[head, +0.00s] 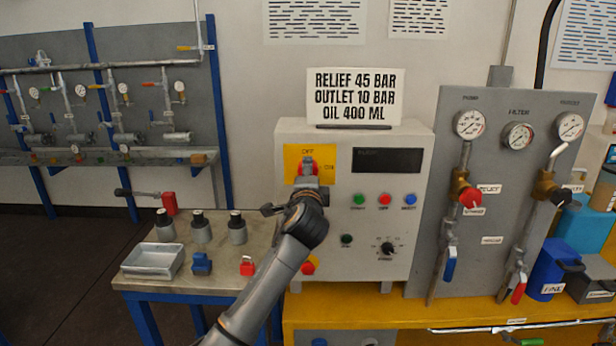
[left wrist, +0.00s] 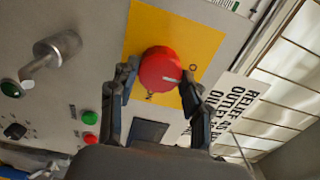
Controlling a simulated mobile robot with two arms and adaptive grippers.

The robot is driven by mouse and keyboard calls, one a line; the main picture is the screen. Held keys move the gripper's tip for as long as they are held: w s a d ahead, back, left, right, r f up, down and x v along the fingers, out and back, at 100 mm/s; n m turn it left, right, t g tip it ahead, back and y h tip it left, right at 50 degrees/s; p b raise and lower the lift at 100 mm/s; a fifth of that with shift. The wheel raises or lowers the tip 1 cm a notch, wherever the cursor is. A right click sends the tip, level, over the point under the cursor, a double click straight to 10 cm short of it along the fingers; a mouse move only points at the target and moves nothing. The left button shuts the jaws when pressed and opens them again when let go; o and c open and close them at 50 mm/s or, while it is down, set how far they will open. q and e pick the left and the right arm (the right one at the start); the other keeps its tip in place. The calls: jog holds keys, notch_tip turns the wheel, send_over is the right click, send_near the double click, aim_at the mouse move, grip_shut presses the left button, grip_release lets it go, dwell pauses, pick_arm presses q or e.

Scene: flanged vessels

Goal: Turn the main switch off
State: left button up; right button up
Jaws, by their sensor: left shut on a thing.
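The main switch is a round red knob (left wrist: 157,66) on a yellow plate (head: 326,153) at the upper left of the grey control box. In the head view, OFF is printed above the knob and ON to its right. My left gripper (left wrist: 159,83) has its two fingers on opposite sides of the knob and is shut on it. A short white mark on the knob points right and slightly down in the wrist view. In the head view, my gripper covers most of the knob. My right gripper is not in view.
The control box (head: 350,218) carries a dark display (head: 386,160), several small buttons and a black dial (head: 387,248). A sign (head: 354,97) stands on top. A gauge panel (head: 503,190) stands at right. A side table (head: 215,265) at left holds a tray (head: 153,260) and small parts.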

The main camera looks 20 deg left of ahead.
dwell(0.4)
pick_arm(q)
jog(key=o, duration=1.1)
jog(key=shift+o, duration=0.2)
jog(key=shift+s, duration=0.1)
jog(key=v, duration=1.1)
jog(key=shift+s, duration=0.4)
jog(key=shift+d, duration=0.1)
